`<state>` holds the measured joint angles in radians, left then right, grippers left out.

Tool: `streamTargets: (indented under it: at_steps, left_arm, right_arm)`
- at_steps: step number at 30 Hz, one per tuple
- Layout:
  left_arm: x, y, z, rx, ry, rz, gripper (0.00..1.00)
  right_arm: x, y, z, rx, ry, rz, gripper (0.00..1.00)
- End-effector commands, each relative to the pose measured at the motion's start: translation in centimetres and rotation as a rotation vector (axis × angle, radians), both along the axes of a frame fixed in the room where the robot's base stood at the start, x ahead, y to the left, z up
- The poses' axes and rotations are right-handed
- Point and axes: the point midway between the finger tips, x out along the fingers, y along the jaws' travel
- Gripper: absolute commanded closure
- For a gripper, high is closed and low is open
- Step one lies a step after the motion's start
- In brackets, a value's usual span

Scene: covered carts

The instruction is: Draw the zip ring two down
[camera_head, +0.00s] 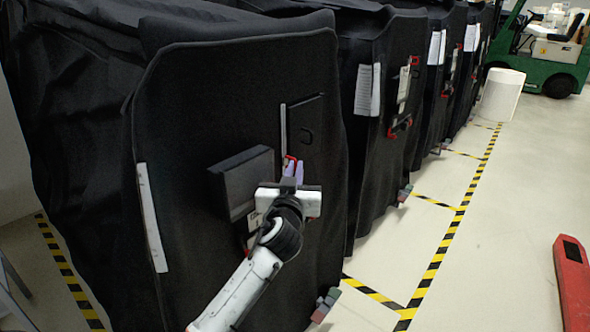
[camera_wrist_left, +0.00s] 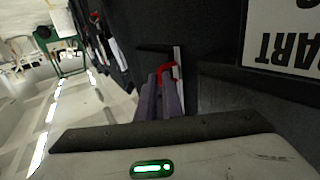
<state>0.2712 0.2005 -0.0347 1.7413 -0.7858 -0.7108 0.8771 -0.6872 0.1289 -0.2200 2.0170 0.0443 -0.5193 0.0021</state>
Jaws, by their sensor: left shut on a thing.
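A black fabric cover (camera_head: 185,120) hangs over the nearest cart. A red zip ring (camera_head: 291,160) sits on its front face, beside a thin pale vertical strip (camera_head: 283,128). My left gripper (camera_head: 293,172) is at the cover with its two fingers shut on the red ring. In the left wrist view the ring (camera_wrist_left: 166,68) shows at the tips of the purple-grey fingers (camera_wrist_left: 159,92). The part of the ring between the fingers is hidden. My right gripper is in neither view.
A black box-like flap (camera_head: 240,178) stands out from the cover left of my gripper. More covered carts (camera_head: 385,80) stand in a row behind. Yellow-black tape (camera_head: 440,255) marks the floor. A red object (camera_head: 573,285) is at the right edge, and a green vehicle (camera_head: 555,60) is at the back.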

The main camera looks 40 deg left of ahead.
Motion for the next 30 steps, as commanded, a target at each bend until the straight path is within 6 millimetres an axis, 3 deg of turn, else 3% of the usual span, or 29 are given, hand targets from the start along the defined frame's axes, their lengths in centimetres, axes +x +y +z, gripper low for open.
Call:
streamTargets:
  at_steps: [1,3,14,18,30]
  left_arm:
    - [-0.02,0.0,-1.31,-0.002,0.003,0.001,1.0]
    - [-0.02,0.0,-1.67,-0.002,0.003,0.001,1.0]
    - [-0.02,0.0,-1.63,-0.001,0.003,0.001,1.0]
    - [-0.02,0.0,-1.58,-0.001,0.002,0.001,0.75]
    - [-0.64,-0.44,-1.55,-0.002,0.0,-0.001,0.74]
  right_arm:
    - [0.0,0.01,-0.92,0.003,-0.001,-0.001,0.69]
    - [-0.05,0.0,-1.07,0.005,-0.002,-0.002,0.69]
    - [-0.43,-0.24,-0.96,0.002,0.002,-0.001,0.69]
    - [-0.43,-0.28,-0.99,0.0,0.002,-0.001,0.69]
    - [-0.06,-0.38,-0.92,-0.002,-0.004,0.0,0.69]
